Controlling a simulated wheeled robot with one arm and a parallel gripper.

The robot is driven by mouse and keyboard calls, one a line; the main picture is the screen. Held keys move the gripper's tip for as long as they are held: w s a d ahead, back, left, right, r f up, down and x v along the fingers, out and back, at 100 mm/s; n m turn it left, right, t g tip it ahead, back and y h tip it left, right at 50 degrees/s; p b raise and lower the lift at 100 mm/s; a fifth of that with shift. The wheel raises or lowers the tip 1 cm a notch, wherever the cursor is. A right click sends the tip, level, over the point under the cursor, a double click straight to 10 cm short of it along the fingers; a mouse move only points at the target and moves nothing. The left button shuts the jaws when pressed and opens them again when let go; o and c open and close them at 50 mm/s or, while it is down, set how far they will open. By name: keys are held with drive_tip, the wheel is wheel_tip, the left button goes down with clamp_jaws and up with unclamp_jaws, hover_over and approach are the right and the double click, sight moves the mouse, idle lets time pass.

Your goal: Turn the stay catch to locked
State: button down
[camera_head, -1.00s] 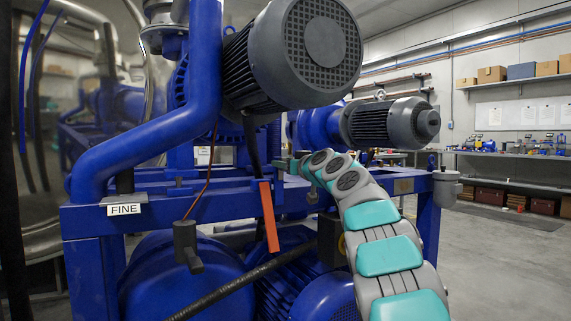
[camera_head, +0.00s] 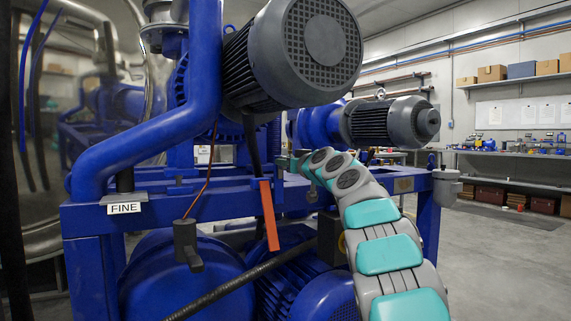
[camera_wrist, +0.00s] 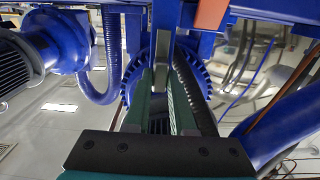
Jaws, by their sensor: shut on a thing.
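My gripper (camera_wrist: 162,72) has two green fingers that point away from the wrist camera in the wrist view. They are closed around a narrow grey metal bar (camera_wrist: 164,45), which looks like the stay catch's handle. Its pivot and any locked marking cannot be made out. In the head view my gripper (camera_head: 286,163) reaches in over the blue frame (camera_head: 225,203), beyond the grey wrist links. The fingertips are small there, and what they hold is mostly hidden.
An orange strip (camera_head: 268,215) hangs from the frame left of my arm. A large grey motor (camera_head: 300,50) stands above. Open floor (camera_head: 500,260) lies to the right.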

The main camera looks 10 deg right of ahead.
drive_tip(key=shift+d+f+m+p, duration=0.1)
drive_tip(key=shift+m+p, duration=1.85)
drive_tip(key=shift+m, duration=2.45)
drive_tip(key=shift+d+f+m+p, duration=0.1)
drive_tip(key=shift+m+p, duration=1.8)
drive_tip(key=shift+m, duration=2.5)
drive_tip(key=c, duration=0.8)
unclamp_jaws()
drive_tip(key=shift+o, duration=0.2)
